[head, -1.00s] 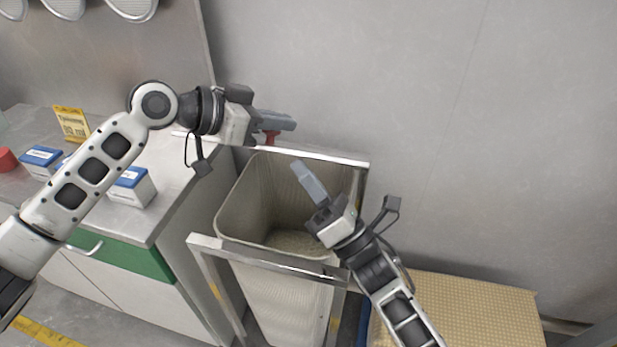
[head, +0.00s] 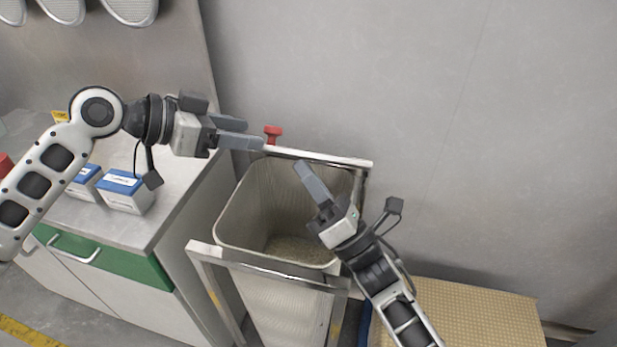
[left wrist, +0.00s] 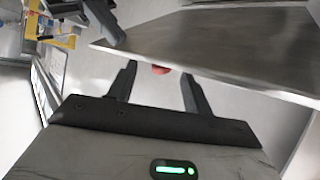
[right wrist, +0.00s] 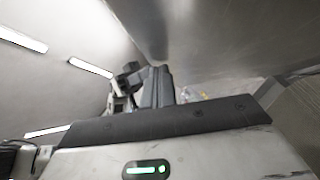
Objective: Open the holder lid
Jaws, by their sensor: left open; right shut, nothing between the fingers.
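The metal-framed holder (head: 215,250) stands in the middle of the head view, with a deep bin (head: 245,215) inside; the bin's top is uncovered. The lid (head: 320,156) seems to stand raised at the back, seen nearly edge-on as a bright metal strip. A red knob (head: 273,131) shows just behind that strip. My left gripper (head: 254,135) is open and empty, just left of the knob. In the left wrist view the knob (left wrist: 160,69) shows beyond and between the fingertips, beside a metal plate (left wrist: 220,45). My right gripper (head: 300,167) is shut and empty above the bin.
A steel counter (head: 185,185) with blue-and-white boxes (head: 125,190) stands left of the holder. A plain grey wall (head: 450,130) is close behind. A yellowish patterned box (head: 470,310) sits at the lower right, below my right arm.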

